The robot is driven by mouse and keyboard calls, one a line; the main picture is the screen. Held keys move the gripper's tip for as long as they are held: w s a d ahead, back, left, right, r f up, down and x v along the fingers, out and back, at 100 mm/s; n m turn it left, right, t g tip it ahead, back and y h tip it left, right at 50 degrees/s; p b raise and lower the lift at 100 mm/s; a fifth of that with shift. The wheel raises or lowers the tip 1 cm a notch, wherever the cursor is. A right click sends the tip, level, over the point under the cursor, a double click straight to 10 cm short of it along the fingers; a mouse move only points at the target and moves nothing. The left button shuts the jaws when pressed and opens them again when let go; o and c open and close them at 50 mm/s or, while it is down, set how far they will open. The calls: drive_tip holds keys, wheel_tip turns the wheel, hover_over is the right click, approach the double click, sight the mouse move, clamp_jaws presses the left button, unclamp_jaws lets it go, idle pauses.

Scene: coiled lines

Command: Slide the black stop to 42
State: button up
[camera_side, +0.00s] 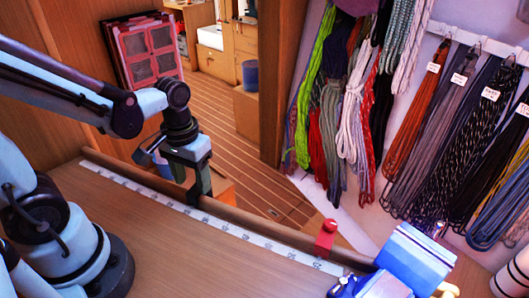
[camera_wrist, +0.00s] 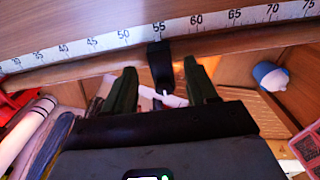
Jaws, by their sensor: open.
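The black stop (camera_wrist: 160,66) sits on the wooden rail, beside the 55 mark of the white scale (camera_wrist: 95,43) in the wrist view. My gripper (camera_wrist: 162,78) is open, with one dark finger on each side of the stop and a visible gap to each. In the side view my gripper (camera_side: 198,190) reaches down at the rail, and I cannot separate the stop from the dark fingers there. The scale (camera_side: 235,232) runs along the rail (camera_side: 275,229). The 42 mark lies left of the stop in the wrist view, between 40 and 45.
A red stop with a knob (camera_side: 326,238) stands on the rail to the right in the side view. A blue block-shaped device (camera_side: 415,255) is at the rail's right end. Coiled ropes (camera_side: 440,140) hang behind. The rail between my gripper and the red stop looks clear.

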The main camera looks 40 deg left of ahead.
drive_tip(key=shift+f, duration=0.95)
drive_tip(key=shift+c, duration=0.4)
clamp_jaws()
